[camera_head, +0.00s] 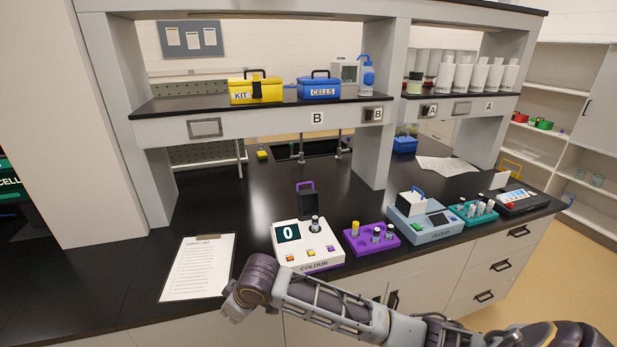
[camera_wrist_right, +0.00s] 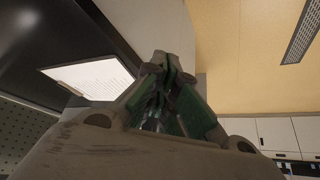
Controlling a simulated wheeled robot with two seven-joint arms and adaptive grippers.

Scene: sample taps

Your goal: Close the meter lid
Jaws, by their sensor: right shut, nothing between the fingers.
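The white COLOUR meter (camera_head: 327,259) stands on the dark bench and its display reads 0. Its dark lid (camera_head: 306,200) with a handle stands upright at the meter's back. A capped vial (camera_head: 315,224) stands upright in the meter. The blue-grey CLOUD meter (camera_head: 436,235) stands further right; a pale lid-like part with a blue handle (camera_head: 416,192) shows at its top, its state unclear. My right gripper (camera_head: 236,312) is shut and empty, left of and in front of the COLOUR meter, apart from it. The right wrist view shows its closed fingers (camera_wrist_right: 166,65). My left gripper is out of view.
A purple rack (camera_head: 361,246) with several vials stands between the meters. A teal rack (camera_head: 466,212) and a dark keypad device (camera_head: 520,204) are further right. A clipboard (camera_head: 198,268) lies left of the COLOUR meter. Shelves with a yellow KIT box (camera_head: 240,90) rise behind.

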